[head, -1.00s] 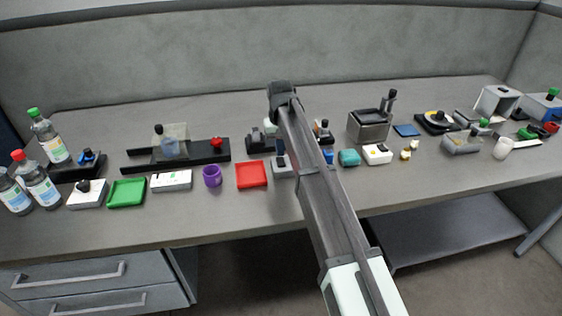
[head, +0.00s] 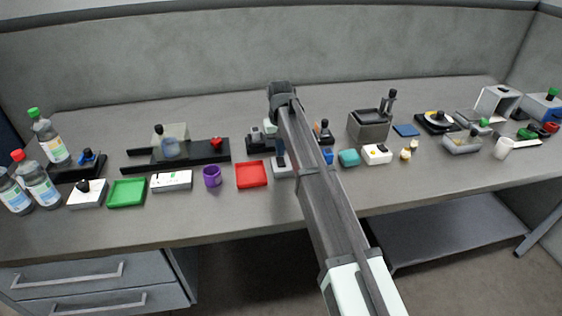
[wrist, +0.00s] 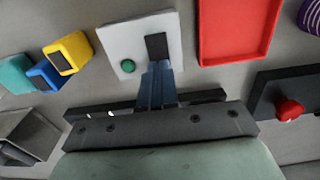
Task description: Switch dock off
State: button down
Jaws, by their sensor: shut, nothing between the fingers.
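A light grey plate with a black rocker switch (wrist: 157,46) and a round green button or lamp (wrist: 128,66) lies just beyond my fingertips in the wrist view. I take this plate (wrist: 118,40) as the dock's switch; no label is readable. In the head view the plate (head: 282,173) sits right of the red tray, partly hidden by my arm. My gripper (wrist: 157,68) is shut and empty, its blue-grey fingers at the near end of the rocker. I cannot tell whether they touch it. In the head view my gripper (head: 281,158) shows as a dark strip above the plate.
A red tray (head: 251,174) lies close beside the plate. A yellow block (wrist: 68,52) and a blue block (wrist: 44,75) are on its other side. A black rail with a red knob (wrist: 290,110) stands nearby. The bench front is clear (head: 270,212).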

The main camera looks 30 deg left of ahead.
aim_at(280, 159)
jog(key=shift+f, duration=0.85)
dwell(0.6)
jog(key=shift+r, duration=3.5)
